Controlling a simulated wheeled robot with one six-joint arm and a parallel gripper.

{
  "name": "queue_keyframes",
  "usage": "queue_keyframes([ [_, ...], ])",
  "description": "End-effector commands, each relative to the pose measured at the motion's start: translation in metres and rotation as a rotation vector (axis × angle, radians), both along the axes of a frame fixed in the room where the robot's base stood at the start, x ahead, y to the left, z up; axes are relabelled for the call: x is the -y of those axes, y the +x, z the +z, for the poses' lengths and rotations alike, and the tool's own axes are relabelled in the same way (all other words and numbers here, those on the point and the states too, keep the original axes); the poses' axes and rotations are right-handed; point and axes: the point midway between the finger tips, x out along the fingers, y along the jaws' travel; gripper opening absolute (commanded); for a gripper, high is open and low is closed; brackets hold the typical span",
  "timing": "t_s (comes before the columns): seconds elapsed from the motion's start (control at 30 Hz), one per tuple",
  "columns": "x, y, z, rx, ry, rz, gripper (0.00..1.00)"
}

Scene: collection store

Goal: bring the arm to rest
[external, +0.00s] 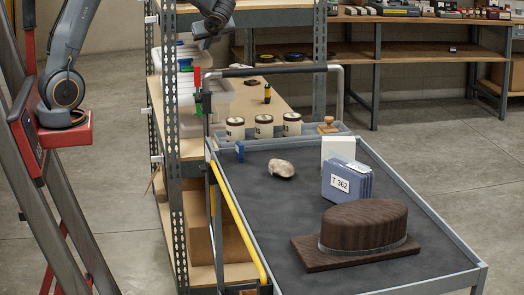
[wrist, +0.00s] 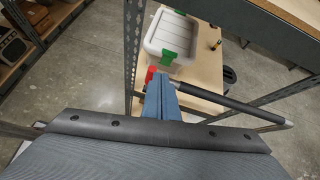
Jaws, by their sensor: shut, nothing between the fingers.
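My gripper (external: 207,38) hangs at the top of the external view, in front of the metal shelving and above the far left end of the cart. In the wrist view its two blue-grey fingers (wrist: 161,84) are together with nothing between them. The arm's middle links are cut off by the top edge of the external view. My arm's base sits on a red mount at the left.
The cart (external: 225,232) carries a dark wooden hat block (external: 363,228), a blue box marked T.362 (external: 346,182), a white box (external: 338,148), a pale stone (external: 282,168) and three jars (external: 264,127). A dark handle bar (wrist: 232,108) and shelf posts (wrist: 132,50) are close to my gripper.

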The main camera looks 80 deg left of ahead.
Motion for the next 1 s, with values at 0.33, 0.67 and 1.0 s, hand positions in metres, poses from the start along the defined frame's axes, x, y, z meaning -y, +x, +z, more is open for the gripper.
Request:
queue_keyframes([
  [0.33,0.000,0.000,0.002,0.000,-0.001,0.001,0.00],
  [0.67,0.086,-0.022,-0.064,0.204,-0.248,0.153,0.00],
  [1.0,0.280,-0.088,-0.161,0.614,-0.710,0.786,0.00],
])
